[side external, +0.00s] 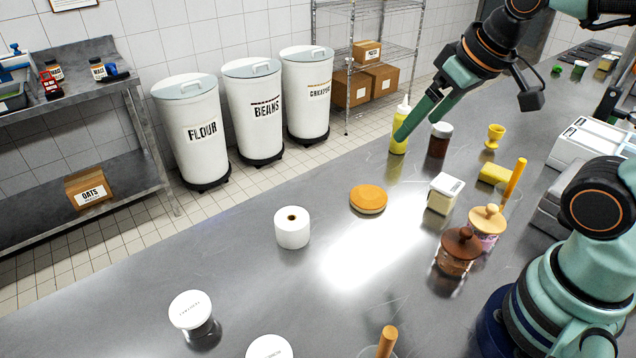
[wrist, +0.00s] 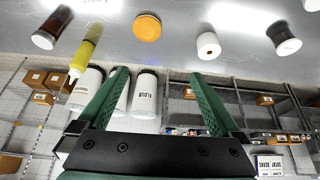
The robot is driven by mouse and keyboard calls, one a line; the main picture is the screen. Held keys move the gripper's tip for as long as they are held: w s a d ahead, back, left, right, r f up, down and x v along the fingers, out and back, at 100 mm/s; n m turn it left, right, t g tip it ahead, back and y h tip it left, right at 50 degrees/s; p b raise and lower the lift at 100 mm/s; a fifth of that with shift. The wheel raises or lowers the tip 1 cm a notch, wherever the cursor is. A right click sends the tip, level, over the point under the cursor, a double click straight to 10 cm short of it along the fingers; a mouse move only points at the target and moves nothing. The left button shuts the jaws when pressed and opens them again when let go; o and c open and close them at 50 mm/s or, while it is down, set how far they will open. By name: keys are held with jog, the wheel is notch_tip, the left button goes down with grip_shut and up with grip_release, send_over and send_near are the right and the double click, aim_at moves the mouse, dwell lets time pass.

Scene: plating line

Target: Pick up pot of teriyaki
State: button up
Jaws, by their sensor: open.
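No label reading teriyaki is legible. A jar of dark brown contents with a grey lid (side external: 438,140) stands on the steel counter, close to a yellow squeeze bottle (side external: 398,143). It also shows tilted at the upper left of the wrist view (wrist: 51,27). Other lidded pots are a white-lidded jar at the front left (side external: 196,315), partly seen white lid at the bottom edge (side external: 268,348), and two knob-lidded pots (side external: 456,252) (side external: 486,228). My gripper (side external: 418,127) is open and empty, above the counter; its fingers spread in the wrist view (wrist: 160,73).
An orange disc (side external: 368,199), a white roll (side external: 292,229) and a square white-lidded tub (side external: 445,194) stand mid-counter. A yellow egg cup (side external: 494,136) and a yellow sponge (side external: 493,174) lie to the right.

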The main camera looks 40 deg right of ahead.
jog(key=w+a+r+n+g+y, duration=0.1)
jog(key=w+a+r+n+g, duration=0.15)
jog(key=w+a+n, duration=0.45)
jog(key=n+g+h, duration=0.1)
jog(key=n+g, duration=0.2)
jog(key=n, duration=0.7)
send_over(192, 306)
jog(key=f, duration=1.9)
jog(key=shift+w+a+f, duration=0.2)
jog(key=shift+f, duration=0.2)
jog(key=shift+s+d+f, duration=0.1)
jog(key=shift+s+f, duration=0.05)
jog(key=shift+f, duration=1.4)
jog(key=shift+s+d+f, duration=0.1)
jog(key=shift+f, duration=1.45)
jog(key=c, duration=1.2)
